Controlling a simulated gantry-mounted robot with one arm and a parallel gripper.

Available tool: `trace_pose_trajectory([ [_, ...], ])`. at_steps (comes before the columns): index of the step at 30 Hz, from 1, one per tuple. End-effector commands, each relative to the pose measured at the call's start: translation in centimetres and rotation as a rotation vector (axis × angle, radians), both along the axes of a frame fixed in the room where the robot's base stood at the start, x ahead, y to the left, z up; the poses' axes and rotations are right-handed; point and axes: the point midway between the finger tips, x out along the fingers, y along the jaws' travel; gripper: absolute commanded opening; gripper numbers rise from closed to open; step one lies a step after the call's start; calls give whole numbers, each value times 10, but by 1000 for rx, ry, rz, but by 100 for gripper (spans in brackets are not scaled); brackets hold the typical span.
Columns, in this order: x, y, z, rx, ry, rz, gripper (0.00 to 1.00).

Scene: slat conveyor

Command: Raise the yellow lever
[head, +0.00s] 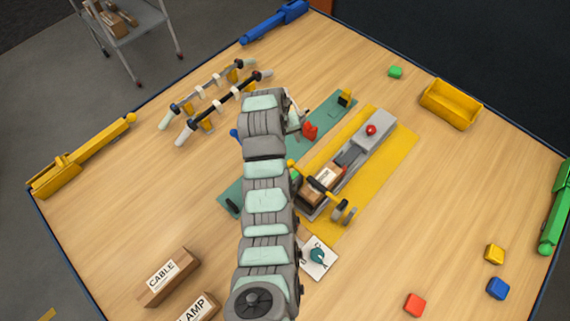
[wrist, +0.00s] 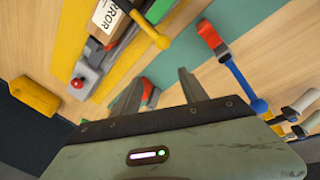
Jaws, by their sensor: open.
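A yellow-tipped lever (head: 322,186) lies slanted across a grey slat conveyor beside a brown carton (head: 321,179). In the wrist view the lever's yellow ball end and dark shaft (wrist: 141,20) show at the top, by the carton (wrist: 108,16). My gripper (wrist: 160,84) is open, its two fingers apart and empty, below the lever's ball in that view and clear of it.
A blue bar with a red end (wrist: 233,75) is right of the fingers. A red button (head: 371,130) tops the conveyor's far end.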

Motion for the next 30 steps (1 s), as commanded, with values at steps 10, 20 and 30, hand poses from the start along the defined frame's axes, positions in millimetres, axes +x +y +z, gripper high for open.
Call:
trace_pose_trajectory([
  [10,-30,-1,0,-9,150,-26,51],
  [20,-26,-11,-53,-8,146,-25,51],
  [30,-24,-18,-88,-8,144,-24,51],
])
